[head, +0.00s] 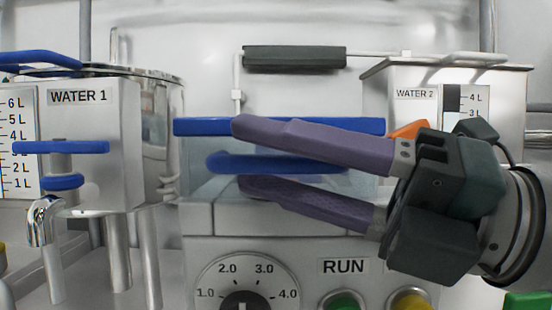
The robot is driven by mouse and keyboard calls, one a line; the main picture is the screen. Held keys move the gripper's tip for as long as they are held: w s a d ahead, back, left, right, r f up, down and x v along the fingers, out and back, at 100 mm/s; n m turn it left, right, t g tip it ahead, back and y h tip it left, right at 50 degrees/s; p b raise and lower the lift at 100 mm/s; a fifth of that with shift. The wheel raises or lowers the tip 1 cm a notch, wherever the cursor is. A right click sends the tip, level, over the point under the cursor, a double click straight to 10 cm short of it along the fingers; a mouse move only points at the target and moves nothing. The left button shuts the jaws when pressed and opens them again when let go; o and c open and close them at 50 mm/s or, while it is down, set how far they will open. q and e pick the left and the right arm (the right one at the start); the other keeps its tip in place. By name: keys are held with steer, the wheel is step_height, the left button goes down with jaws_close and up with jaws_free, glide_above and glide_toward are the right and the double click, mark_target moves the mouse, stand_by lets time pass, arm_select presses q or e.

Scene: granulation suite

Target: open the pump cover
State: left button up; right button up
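The pump cover (203,183) is a see-through, bluish panel above the control box, in the middle of the head view. A long blue bar (205,127) runs along its top, and a blue handle (225,162) sits just below that bar. The cover looks closed. My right gripper (238,155) reaches in from the right with two purple fingers. It is open, with one finger above the handle and one below it in the picture. I cannot tell whether either finger touches the handle. The fingers hide part of the bar and cover. My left gripper is not in view.
The control box (210,250) below has a numbered dial (247,290), a RUN label (343,267), and green and yellow buttons. The WATER 1 tank (110,150) with tap stands left, the WATER 2 tank (415,78) right. A dark-gripped bar (294,58) is behind.

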jaws_close()
stand_by(1.3)
